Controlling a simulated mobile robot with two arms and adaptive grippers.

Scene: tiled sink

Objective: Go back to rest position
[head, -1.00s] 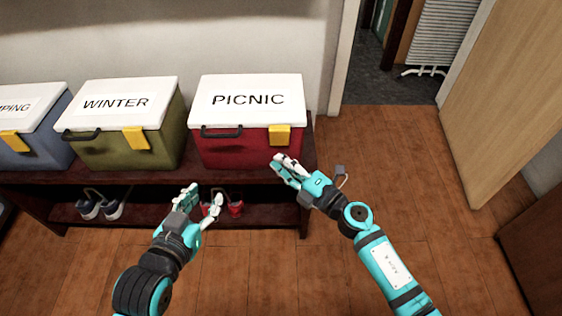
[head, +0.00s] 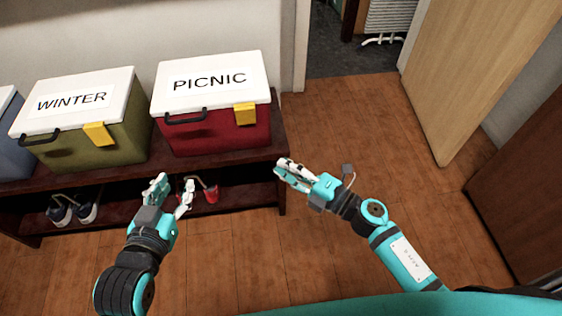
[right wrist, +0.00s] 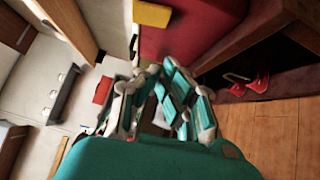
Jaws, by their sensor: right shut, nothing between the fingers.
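My left gripper (head: 174,184) is in front of the shoe bench at the lower left of the head view. Its fingers are spread and nothing shows between them. My right gripper (head: 282,168) is to the right of it, near the bench's right end, with its fingers together and empty. The right wrist view shows the right gripper's fingers (right wrist: 152,82) in front of the red box. The red box (head: 215,128) with a white lid marked PICNIC stands on the bench, apart from both grippers in the head view.
The dark bench (head: 245,195) also carries a green WINTER box (head: 105,140) and a blue box (head: 8,150). Shoes (head: 75,209) and red footwear (head: 210,194) sit on its lower shelf. Wooden floor (head: 340,120) is clear toward the doorway. An open door (head: 470,70) stands at right.

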